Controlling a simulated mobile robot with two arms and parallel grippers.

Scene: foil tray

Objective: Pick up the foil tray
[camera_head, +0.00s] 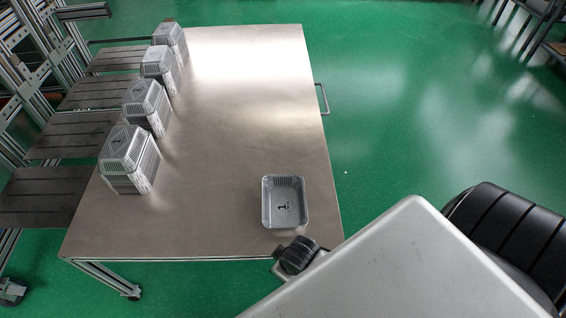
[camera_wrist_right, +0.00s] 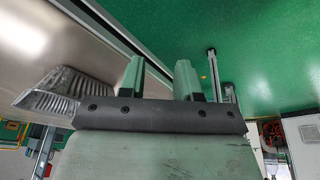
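A single silver foil tray (camera_head: 286,203) sits upright, open side up, near the front right corner of the metal table (camera_head: 240,120). A dark "1" shows on its bottom. In the right wrist view, the tray (camera_wrist_right: 70,92) lies left of my right gripper (camera_wrist_right: 160,78). That gripper's two green fingers are apart with nothing between them, close to the table edge and clear of the tray. In the head view I cannot make out its fingers; a dark rounded part (camera_head: 297,255) shows just in front of the tray. My left gripper is not in view.
Several stacks of upside-down foil trays (camera_head: 128,160) line the table's left side. Dark slatted shelves (camera_head: 70,135) on a metal frame adjoin that side. A handle (camera_head: 322,98) sticks out from the right edge. The middle of the table is clear.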

